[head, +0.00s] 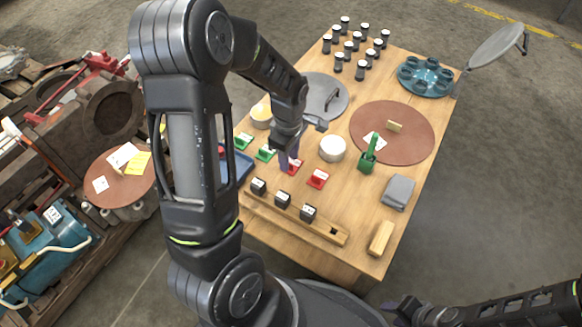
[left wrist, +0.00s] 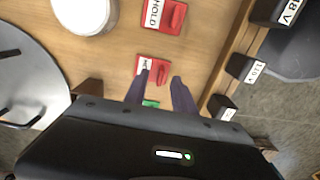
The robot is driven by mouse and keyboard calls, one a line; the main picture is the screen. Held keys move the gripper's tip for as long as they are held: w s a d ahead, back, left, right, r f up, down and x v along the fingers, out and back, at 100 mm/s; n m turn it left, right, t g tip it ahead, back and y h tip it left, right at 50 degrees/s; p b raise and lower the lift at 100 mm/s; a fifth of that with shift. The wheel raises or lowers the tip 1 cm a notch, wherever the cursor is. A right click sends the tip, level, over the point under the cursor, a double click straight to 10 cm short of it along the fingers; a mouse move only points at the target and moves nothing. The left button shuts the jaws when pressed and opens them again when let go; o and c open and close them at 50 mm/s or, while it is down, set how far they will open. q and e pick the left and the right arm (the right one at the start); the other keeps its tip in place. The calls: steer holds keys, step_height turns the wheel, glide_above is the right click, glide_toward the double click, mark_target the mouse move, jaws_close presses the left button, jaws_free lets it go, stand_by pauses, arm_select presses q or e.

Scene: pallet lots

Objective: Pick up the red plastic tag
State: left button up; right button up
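Two red plastic tags lie on the wooden table. One red tag (head: 294,168) is right at my left gripper (head: 288,163) and partly hidden by it in the head view. The other red tag (head: 318,178) lies to its right. In the left wrist view the nearer red tag (left wrist: 154,67) is just beyond the fingertips of my left gripper (left wrist: 160,80), which are apart with nothing clearly held. The other red tag (left wrist: 165,17), lettered HOLD, is further up. My right gripper (head: 412,311) is low at the bottom right, its fingers unclear.
Green tags (head: 266,152) lie left of the red ones; a green tag (left wrist: 150,103) shows behind the fingers. A wooden rail (head: 322,231) with black blocks (head: 283,199) is in front. A white round container (head: 332,148), green holder (head: 367,160) and brown disc (head: 410,120) stand right.

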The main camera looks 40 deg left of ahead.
arm_select(q)
steer(key=shift+f, duration=0.9)
jaws_close()
